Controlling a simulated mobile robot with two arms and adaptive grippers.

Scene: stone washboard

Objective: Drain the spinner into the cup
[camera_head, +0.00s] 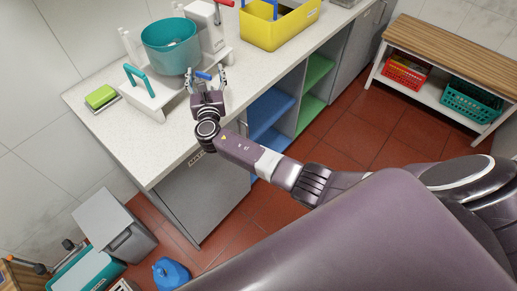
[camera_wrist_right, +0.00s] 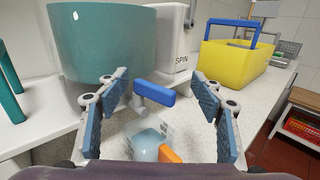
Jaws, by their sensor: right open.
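The spinner is a white unit with a "SPIN" label (camera_wrist_right: 181,61) and a large teal tub (camera_head: 168,48), which also fills the upper left of the right wrist view (camera_wrist_right: 100,40). A tap with a blue handle (camera_wrist_right: 155,94) sticks out below the tub. A clear cup (camera_wrist_right: 149,136) with an orange part (camera_wrist_right: 170,154) stands on the counter beneath the tap; whether it holds liquid is unclear. My right gripper (camera_head: 207,77) is open, with its fingers (camera_wrist_right: 160,82) apart on either side of the blue handle and no visible grip. My left gripper is not in view.
A white part with a teal handle (camera_head: 134,74) stands left of my right gripper. A green sponge (camera_head: 100,96) lies farther left. A yellow basket (camera_head: 270,28) stands to the right on the counter (camera_head: 160,148). The counter between spinner and basket is clear.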

